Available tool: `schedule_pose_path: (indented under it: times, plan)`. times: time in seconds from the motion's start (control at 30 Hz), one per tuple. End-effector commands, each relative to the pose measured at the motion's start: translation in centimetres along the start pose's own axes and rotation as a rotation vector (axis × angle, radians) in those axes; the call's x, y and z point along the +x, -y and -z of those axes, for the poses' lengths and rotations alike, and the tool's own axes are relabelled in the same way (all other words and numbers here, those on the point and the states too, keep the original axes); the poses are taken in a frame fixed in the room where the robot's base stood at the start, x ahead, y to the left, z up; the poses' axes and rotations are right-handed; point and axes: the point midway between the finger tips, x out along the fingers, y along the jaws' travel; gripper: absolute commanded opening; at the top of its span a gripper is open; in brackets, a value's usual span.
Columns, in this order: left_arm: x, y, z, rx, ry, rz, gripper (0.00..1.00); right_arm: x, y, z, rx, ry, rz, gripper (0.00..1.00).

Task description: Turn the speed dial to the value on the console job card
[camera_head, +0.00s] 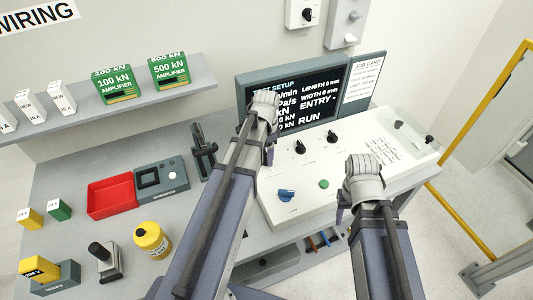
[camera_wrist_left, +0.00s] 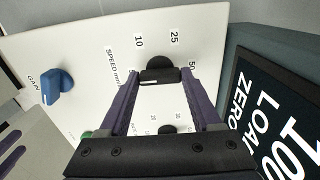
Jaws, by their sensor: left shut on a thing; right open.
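The black speed dial (camera_wrist_left: 160,68) sits on the white console (camera_head: 385,150), with the labels 10, 25 and 50 around it. My left gripper (camera_head: 268,158) is shut on the dial; its two fingers (camera_wrist_left: 157,84) are on either side of it in the left wrist view. In the head view the gripper hides the dial. A pale mark shows on the dial, but its exact setting is unclear. The job card (camera_head: 365,78) is at the right of the dark screen (camera_head: 300,105); its text is too small to read. My right gripper (camera_head: 345,212) is open over the console's front.
Black dials (camera_head: 300,147) (camera_head: 332,136), a blue gain knob (camera_head: 286,195) and a green button (camera_head: 323,184) are on the console. A red tray (camera_head: 110,197), a grey box (camera_head: 160,182) and a yellow bottle (camera_head: 151,240) stand left on the bench. A shelf (camera_head: 110,103) holds boxes.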

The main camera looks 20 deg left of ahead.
Motion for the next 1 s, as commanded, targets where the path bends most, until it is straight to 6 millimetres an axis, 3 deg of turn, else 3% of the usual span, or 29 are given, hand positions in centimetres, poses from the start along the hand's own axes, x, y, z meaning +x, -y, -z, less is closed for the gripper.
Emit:
schedule_pose_path:
  times: [0.13,0.17,0.4,0.77,1.0]
  plan:
    - [0.0,0.0,0.0,0.003,0.0,0.0,0.09,0.0,0.0,0.0,0.0,0.0,0.0,0.5]
    - [0.0,0.0,0.0,0.003,0.0,0.0,0.66,0.0,0.0,0.0,0.0,0.0,0.0,0.5]
    - [0.0,0.0,0.0,0.001,0.0,0.0,0.93,0.0,0.0,0.0,0.0,0.0,0.0,0.5]
    - [-0.2,0.0,0.0,0.0,0.0,0.0,0.95,-0.2,0.0,0.0,0.0,0.0,0.0,0.5]
    - [-2.0,0.0,0.0,0.0,0.0,0.0,0.95,-2.0,-0.2,-0.1,-0.001,0.0,0.0,0.5]
